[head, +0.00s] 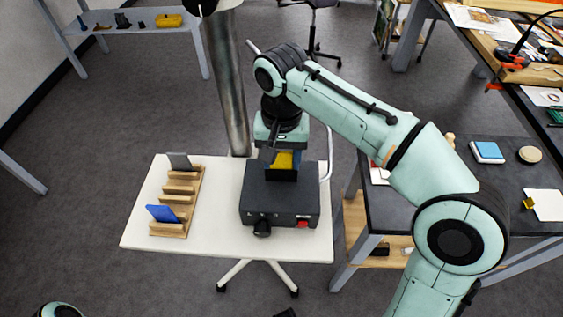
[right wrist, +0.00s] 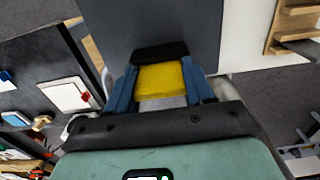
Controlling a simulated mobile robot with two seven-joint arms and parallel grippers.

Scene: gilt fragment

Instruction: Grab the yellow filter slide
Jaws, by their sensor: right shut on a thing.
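The yellow filter slide (head: 283,160) stands at the top of the dark grey box (head: 280,197), by a black slot or holder on it. My right gripper (head: 284,168) reaches down from above and is shut on the slide. In the right wrist view, the slide (right wrist: 161,80) sits between the two blue fingers of the gripper (right wrist: 162,84), and its far edge meets a black strip (right wrist: 160,52). I cannot tell how deep the slide sits in the slot. My left gripper is not in view.
The box is on a white table (head: 220,232). A wooden rack (head: 181,190) on its left holds a blue slide (head: 162,213) and a grey slide (head: 179,161). A metal column (head: 229,90) rises behind. A dark bench (head: 480,205) stands to the right.

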